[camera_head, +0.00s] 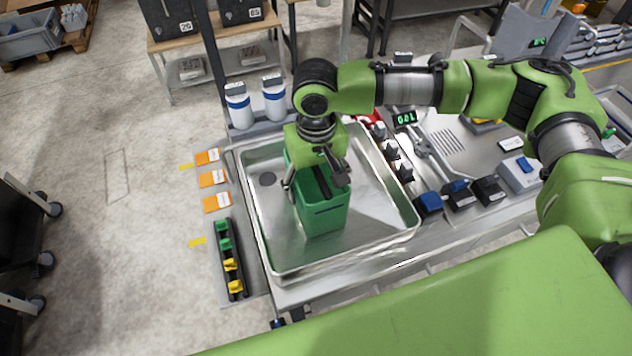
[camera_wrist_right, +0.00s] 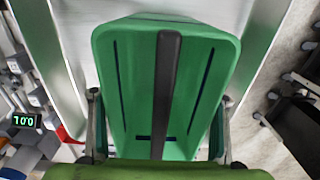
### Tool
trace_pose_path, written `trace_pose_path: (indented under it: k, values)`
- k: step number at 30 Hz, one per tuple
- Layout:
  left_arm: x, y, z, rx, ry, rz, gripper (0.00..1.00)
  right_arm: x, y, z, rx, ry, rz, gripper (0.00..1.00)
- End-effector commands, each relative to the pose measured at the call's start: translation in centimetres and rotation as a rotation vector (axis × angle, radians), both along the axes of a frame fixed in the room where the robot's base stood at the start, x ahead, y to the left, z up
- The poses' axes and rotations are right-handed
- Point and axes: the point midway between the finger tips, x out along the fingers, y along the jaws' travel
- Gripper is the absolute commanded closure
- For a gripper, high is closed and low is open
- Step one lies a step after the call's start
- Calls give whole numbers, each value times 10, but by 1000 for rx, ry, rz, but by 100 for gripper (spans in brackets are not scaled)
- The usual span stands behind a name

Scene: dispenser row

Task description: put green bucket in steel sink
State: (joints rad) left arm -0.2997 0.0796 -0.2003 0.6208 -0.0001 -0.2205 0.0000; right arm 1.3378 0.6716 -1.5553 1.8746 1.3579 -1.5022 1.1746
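The green bucket (camera_head: 323,213) stands inside the steel sink (camera_head: 386,238), left of its middle; a dark bar crosses its open top. My right gripper (camera_head: 316,181) points down over the bucket, its two fingers on opposite sides of it. In the right wrist view the bucket (camera_wrist_right: 122,85) fills the middle, and the fingers of my right gripper (camera_wrist_right: 160,120) lie at or very close to its two side walls. Whether they press on it I cannot tell. The bucket's underside is hidden, so its contact with the sink floor is unclear. My left gripper is out of view.
Two white-and-blue bottles (camera_head: 239,108) stand behind the sink. Orange cards (camera_head: 212,179) and a strip of green and yellow clips (camera_head: 230,262) lie left of it. Black-and-blue devices (camera_head: 429,204) line its right side. The sink floor right of the bucket is clear.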

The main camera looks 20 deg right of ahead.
Motion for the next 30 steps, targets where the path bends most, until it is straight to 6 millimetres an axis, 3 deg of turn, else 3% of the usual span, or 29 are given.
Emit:
trace_pose_path:
  k: [14,30]
  values:
    - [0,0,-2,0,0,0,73,1,0,6,0,-3,0,20]
    - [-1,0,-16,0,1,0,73,1,0,107,1,-3,-1,20]
